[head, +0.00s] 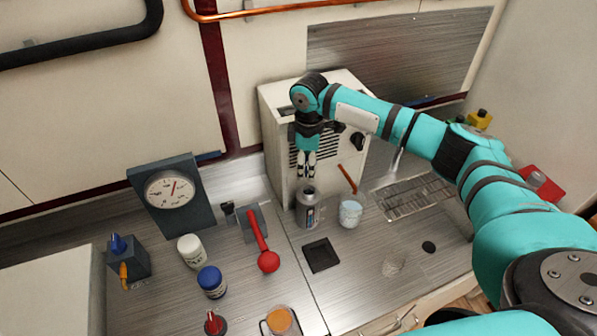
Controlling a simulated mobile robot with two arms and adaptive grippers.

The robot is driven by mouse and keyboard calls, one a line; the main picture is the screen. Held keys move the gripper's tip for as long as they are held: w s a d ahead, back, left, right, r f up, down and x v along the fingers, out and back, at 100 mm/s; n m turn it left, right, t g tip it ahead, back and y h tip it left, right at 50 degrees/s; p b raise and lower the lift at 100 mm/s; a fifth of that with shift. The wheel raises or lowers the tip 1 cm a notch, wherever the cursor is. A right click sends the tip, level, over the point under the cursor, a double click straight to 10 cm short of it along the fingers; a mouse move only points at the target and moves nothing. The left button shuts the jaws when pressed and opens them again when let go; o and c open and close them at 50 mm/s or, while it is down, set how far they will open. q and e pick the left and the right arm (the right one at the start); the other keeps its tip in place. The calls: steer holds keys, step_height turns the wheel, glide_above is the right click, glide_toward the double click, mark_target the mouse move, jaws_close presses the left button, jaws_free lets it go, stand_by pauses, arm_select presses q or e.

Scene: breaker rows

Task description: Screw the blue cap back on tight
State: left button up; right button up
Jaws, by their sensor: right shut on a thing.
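A jar with a blue cap (210,277) stands upright on the counter at the lower left. The cap sits on top of the jar; I cannot tell how tight it is. My right gripper (306,174) points down in front of the beige machine, well to the right of and behind that jar. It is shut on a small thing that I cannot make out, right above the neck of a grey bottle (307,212). I cannot tell whether the fingertips touch the bottle. My left gripper is not in view.
A white jar (191,250), a red-handled lever (262,245) and an orange-topped mug (280,320) stand near the blue-capped jar. A gauge (170,190) is behind. A pale cup (350,213) stands beside the grey bottle. A black square (321,255) lies in front.

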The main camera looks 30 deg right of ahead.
mark_target(309, 194)
steer(key=shift+d, duration=0.25)
steer(key=shift+s+d, duration=0.1)
steer(key=shift+d, duration=0.25)
steer(key=shift+a+f, duration=0.3)
steer(key=shift+f, duration=0.35)
steer(key=shift+f+b, duration=0.3)
steer(key=shift+f, duration=0.6)
steer(key=shift+d+f, duration=0.1)
steer(key=shift+f, duration=0.7)
steer(key=shift+f+b, duration=0.3)
steer(key=shift+f, duration=0.25)
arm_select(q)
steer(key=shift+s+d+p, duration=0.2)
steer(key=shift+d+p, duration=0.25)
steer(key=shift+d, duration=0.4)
arm_select(e)
steer(key=shift+f, duration=0.1)
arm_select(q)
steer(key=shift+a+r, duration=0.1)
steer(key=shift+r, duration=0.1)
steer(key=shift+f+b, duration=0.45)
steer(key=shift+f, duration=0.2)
arm_select(e)
steer(key=shift+f, duration=1.3)
